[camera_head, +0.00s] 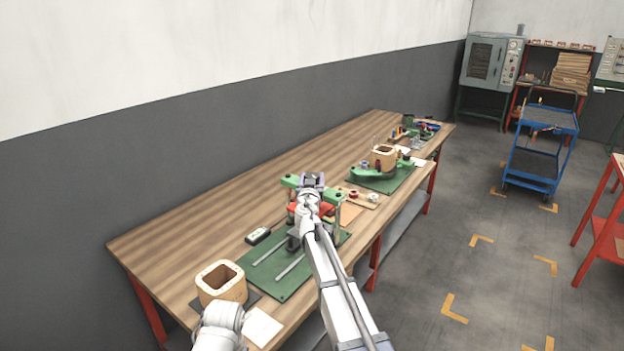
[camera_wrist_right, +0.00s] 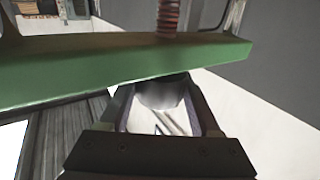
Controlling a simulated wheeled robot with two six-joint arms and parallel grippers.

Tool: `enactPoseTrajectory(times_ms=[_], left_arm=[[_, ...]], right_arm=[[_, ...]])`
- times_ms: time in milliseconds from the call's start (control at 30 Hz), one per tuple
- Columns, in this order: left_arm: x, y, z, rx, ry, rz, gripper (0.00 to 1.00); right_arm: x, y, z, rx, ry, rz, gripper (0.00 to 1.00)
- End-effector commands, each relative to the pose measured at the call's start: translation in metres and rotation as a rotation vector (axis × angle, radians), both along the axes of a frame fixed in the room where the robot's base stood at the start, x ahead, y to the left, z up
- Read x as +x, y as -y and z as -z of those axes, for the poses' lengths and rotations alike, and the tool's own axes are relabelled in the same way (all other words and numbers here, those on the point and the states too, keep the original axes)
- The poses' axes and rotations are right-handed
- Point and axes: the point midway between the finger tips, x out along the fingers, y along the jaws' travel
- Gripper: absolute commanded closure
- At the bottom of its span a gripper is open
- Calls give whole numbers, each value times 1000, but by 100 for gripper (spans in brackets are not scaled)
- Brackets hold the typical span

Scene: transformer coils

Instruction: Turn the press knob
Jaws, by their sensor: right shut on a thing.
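The press (camera_head: 291,183) stands on the wooden bench, with a green crossbar, a red plate and a dark green base. My right gripper (camera_head: 312,180) is at the top of the press and covers its middle. In the right wrist view the press's green crossbar (camera_wrist_right: 110,62) runs across the picture, with a red threaded screw (camera_wrist_right: 168,15) beyond it. My right gripper (camera_wrist_right: 162,112) is shut on the grey rounded press knob (camera_wrist_right: 160,94), one finger on each side. The knob is partly hidden by the crossbar. My left gripper is out of view; only part of that arm shows.
A wooden coil form (camera_head: 232,292) stands at the bench's near end, beside a white card (camera_head: 262,327). A small dark meter (camera_head: 258,236) lies left of the press. Another green fixture with a coil form (camera_head: 384,153) stands farther back. The bench's left strip is mostly clear.

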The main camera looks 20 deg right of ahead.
Motion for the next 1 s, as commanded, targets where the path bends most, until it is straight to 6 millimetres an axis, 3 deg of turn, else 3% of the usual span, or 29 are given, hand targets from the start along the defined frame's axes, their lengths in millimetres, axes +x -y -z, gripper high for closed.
enactPoseTrajectory(times_ms=[267, 1000], left_arm=[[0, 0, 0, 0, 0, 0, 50], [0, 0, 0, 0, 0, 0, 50]], right_arm=[[-1, 1, 0, 0, 0, -85, 92], [0, -1, 0, 0, 0, -517, 92]])
